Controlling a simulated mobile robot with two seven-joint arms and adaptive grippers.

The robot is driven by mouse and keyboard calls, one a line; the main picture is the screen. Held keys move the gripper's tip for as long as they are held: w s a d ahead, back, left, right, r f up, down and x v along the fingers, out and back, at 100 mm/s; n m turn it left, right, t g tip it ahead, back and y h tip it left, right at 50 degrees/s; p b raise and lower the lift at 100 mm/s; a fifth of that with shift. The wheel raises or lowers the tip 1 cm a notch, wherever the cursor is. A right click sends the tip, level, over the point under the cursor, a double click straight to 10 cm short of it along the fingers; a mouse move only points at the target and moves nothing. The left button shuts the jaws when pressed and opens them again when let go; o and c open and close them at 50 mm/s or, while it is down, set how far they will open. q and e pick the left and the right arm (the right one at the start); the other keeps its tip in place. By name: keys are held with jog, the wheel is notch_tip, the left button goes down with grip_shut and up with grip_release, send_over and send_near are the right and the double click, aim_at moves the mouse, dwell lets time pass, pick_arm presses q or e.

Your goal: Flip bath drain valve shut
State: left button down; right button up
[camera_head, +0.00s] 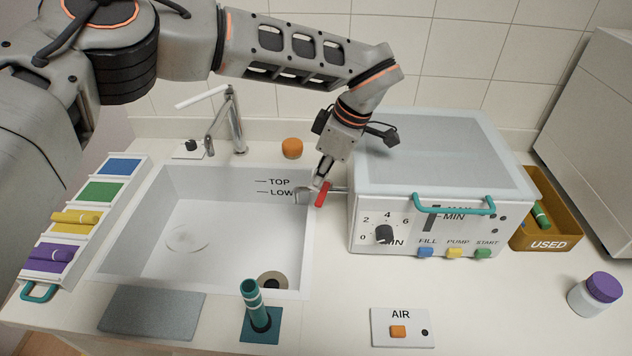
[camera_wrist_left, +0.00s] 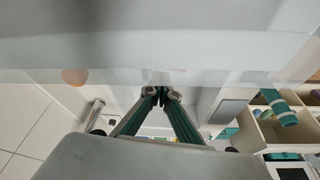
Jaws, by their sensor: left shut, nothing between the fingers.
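The bath (camera_head: 362,222) is a white box with a clear lid on the counter. A short metal drain pipe (camera_head: 338,189) leaves its left side and ends over the sink's right edge. The valve's red lever (camera_head: 321,196) sits on this pipe and lies crosswise to it in the head view. My left gripper (camera_head: 317,183) is shut and empty, its fingertips right by the lever's upper end; I cannot tell whether they touch it. In the left wrist view the closed fingertips (camera_wrist_left: 161,93) show near the bath's pale side, and the lever is not seen. My right gripper is not in view.
The sink (camera_head: 190,225) is left of the valve, with a faucet (camera_head: 232,125) behind. An orange knob-like object (camera_head: 292,148) stands behind the pipe. A teal tube (camera_head: 255,305) stands upright in front. A USED bin (camera_head: 560,225) is right of the bath.

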pick_arm(q)
jog(key=v, duration=0.6)
jog(key=shift+s, duration=0.1)
dwell(0.3)
